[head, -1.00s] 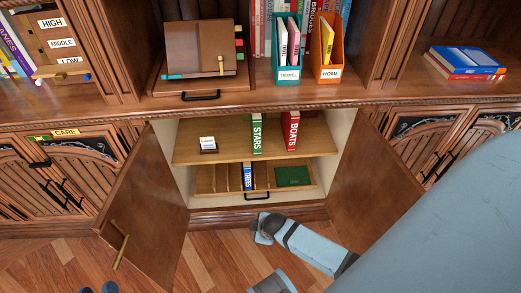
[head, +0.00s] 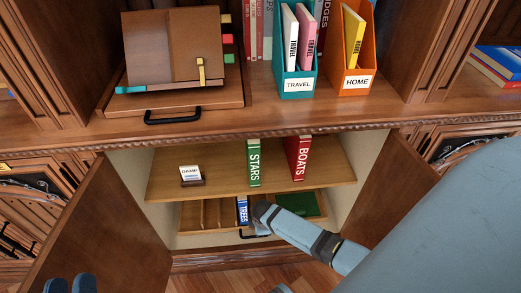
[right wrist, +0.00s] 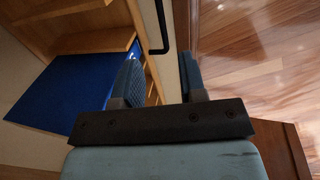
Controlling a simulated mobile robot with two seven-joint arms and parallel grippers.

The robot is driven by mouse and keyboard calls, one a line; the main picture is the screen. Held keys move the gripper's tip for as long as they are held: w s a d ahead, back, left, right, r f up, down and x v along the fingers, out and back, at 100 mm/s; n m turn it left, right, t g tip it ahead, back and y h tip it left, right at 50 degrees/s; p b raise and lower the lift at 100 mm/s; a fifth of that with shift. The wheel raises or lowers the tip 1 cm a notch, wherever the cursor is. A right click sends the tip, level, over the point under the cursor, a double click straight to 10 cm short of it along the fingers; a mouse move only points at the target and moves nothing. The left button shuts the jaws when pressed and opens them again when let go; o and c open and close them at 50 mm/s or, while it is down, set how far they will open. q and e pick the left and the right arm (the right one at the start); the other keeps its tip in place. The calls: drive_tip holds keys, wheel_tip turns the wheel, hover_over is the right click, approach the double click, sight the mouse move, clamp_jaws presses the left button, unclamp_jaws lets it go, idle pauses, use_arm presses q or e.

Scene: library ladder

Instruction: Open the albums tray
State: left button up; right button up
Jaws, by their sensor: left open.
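Inside the open cabinet, a low wooden tray (head: 215,215) holds a blue TREES album (head: 242,210) and a green album (head: 312,207). Its front has a black handle (head: 247,236), partly hidden by my right gripper (head: 262,213). In the right wrist view the right gripper (right wrist: 160,78) has its fingers apart, with the black handle (right wrist: 160,25) running ahead between them. It appears not gripped; contact cannot be told. My left gripper (head: 69,285) is open and empty at the bottom left, in front of the left door.
Open cabinet doors stand at left (head: 85,235) and right (head: 385,195). The shelf (head: 220,165) above holds STARS (head: 254,162) and BOATS (head: 297,158) books and a small card (head: 190,175). The countertop board with a brown album (head: 180,50) has another black handle (head: 172,116).

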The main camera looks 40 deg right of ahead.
drive_tip(key=f+b, duration=0.2)
drive_tip(key=f, duration=0.2)
drive_tip(key=w+f+b, duration=0.1)
drive_tip(key=f+b, duration=0.1)
drive_tip(key=f, duration=0.2)
drive_tip(key=w+d+f+b, duration=0.1)
drive_tip(key=f+b, duration=0.1)
drive_tip(key=f, duration=0.2)
drive_tip(key=shift+d+f+b, duration=0.1)
drive_tip(key=shift+f+b, duration=0.15)
drive_tip(key=shift+b, duration=0.15)
use_arm(q)
wheel_tip(320, 180, down, 9)
drive_tip(key=m+g, duration=0.1)
drive_tip(key=g, duration=0.2)
drive_tip(key=shift+d+g, duration=0.3)
drive_tip(key=shift+d, duration=0.15)
drive_tip(key=shift+w, duration=0.1)
use_arm(e)
drive_tip(key=shift+c, duration=0.5)
clamp_jaws()
